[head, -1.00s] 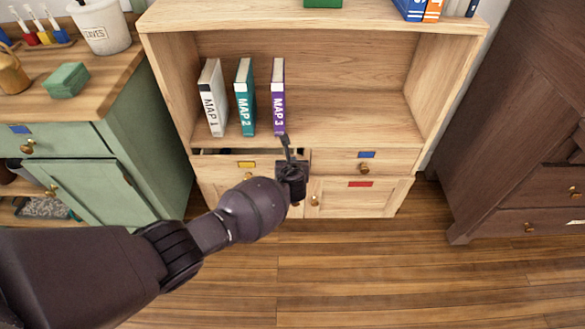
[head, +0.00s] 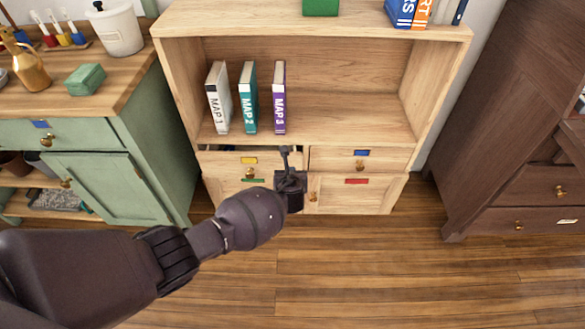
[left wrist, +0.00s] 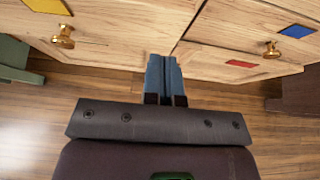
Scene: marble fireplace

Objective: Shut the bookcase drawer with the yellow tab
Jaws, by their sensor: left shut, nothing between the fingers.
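The drawer with the yellow tab (head: 249,160) is in the bookcase's upper left drawer spot in the head view. It stands out a little, with a dark gap along its top. Its brass knob (head: 250,173) is below the tab. My left gripper (head: 286,152) is shut and empty, in front of the right end of this drawer. In the left wrist view the shut fingers (left wrist: 163,78) point at the bookcase front near the middle seam, with the yellow tab (left wrist: 47,6) and brass knob (left wrist: 63,37) to their left. Whether the fingers touch the wood I cannot tell. My right gripper is not in view.
A blue-tabbed drawer (head: 361,160) is to the right, shut, above a red-tabbed door (head: 357,186). Three map books stand on the shelf above. A green cabinet (head: 115,180) is at left, a dark wardrobe (head: 505,130) at right. The floor in front is clear.

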